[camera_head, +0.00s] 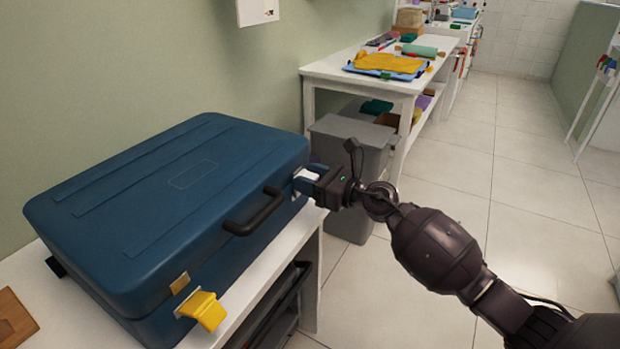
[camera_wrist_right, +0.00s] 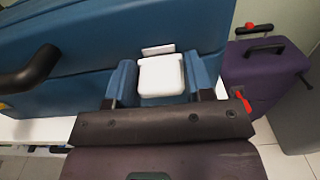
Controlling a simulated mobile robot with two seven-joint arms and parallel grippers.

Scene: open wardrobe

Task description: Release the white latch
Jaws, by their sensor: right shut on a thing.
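A closed blue suitcase (camera_head: 165,205) lies on a white bench. Its white latch (camera_head: 307,174) is at the right end of its front side, partly hidden by my right gripper (camera_head: 308,184). In the right wrist view the white latch (camera_wrist_right: 161,78) sits just below a small white catch plate (camera_wrist_right: 158,49). The blue fingers of my right gripper (camera_wrist_right: 163,88) are on both sides of the latch, shut on it. A yellow latch (camera_head: 203,310) at the near end sticks outward, apart from its catch plate (camera_head: 180,283). My left gripper is not in view.
A black handle (camera_head: 255,212) stands out between the latches. A grey bin (camera_head: 350,160) is beyond the suitcase, before a white table (camera_head: 330,68) with folded cloths. A purple case (camera_wrist_right: 265,72) shows in the right wrist view. The floor at right is clear.

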